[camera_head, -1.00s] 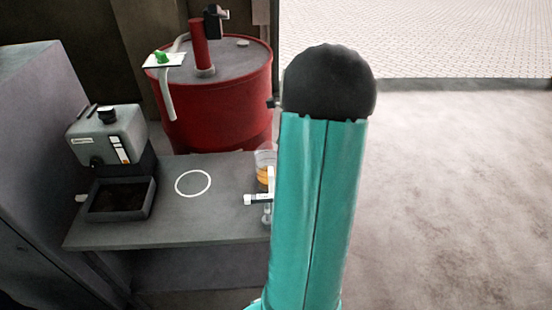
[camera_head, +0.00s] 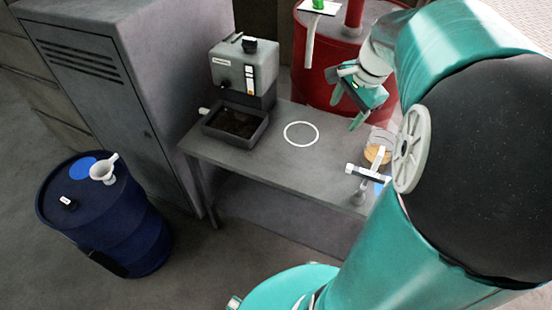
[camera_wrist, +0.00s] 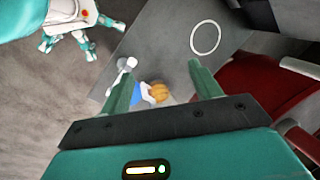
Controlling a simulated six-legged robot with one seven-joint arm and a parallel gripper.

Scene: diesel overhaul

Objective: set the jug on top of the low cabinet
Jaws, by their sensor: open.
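The jug (camera_head: 378,152) is a clear vessel with amber contents. It stands at the right end of the grey bench, partly behind my arm. In the wrist view, its amber part (camera_wrist: 156,92) shows between my finger outlines, beside a blue patch. My gripper (camera_head: 349,108) is open and empty, above the bench and up-left of the jug in the head view. Both fingers (camera_wrist: 160,76) show apart in the wrist view.
The bench (camera_head: 255,165) bears a grey machine with a tray (camera_head: 235,122), a white ring (camera_head: 301,134) and a white-handled tool (camera_head: 366,174) close to the jug. A red drum (camera_head: 325,85) stands behind. A blue drum (camera_head: 105,220) with a funnel (camera_head: 104,170) stands front left.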

